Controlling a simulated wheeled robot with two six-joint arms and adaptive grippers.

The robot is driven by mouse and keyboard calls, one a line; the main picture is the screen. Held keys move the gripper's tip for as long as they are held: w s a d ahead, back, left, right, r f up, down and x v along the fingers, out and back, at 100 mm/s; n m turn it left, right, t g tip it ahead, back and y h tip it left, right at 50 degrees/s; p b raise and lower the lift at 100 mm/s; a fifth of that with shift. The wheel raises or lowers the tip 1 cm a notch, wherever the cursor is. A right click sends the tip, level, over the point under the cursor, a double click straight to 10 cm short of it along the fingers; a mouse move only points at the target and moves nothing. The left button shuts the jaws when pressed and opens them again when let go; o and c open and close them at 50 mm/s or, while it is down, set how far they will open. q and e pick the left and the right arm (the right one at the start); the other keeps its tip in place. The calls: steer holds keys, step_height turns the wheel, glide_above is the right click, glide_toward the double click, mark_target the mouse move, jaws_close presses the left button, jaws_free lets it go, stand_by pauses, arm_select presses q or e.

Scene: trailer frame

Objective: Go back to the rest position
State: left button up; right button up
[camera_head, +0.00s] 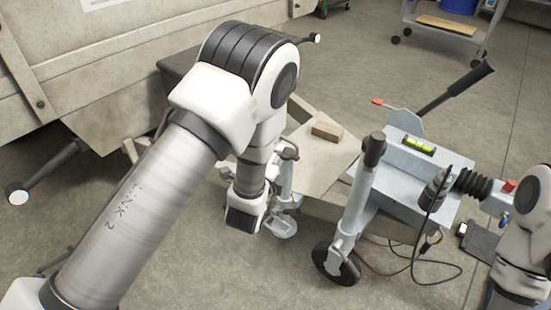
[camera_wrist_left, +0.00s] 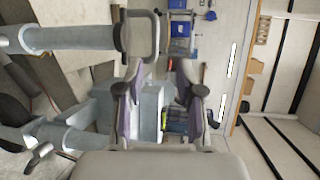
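My left arm comes in from the lower left in the head view, bends over the trailer's front and ends at a black-and-white wrist (camera_head: 245,212) beside a light-blue prop stand (camera_head: 284,185). Its fingers are mostly hidden there. In the left wrist view, my left gripper (camera_wrist_left: 157,95) is open, its two fingers apart with nothing held between them. Light-blue trailer coupling parts show behind the gap. Part of my white right arm stands at the right edge of the head view. Its gripper is not in view.
The trailer drawbar carries a wooden block (camera_head: 327,131), a spirit level (camera_head: 419,144) and a raised black-gripped brake lever (camera_head: 455,88). A jockey wheel (camera_head: 336,263) and loose cables are close in front. A metal cart (camera_head: 447,27) stands behind. Grey floor is free at the lower middle.

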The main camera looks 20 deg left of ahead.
arm_select(q)
steer(key=shift+s, duration=0.5)
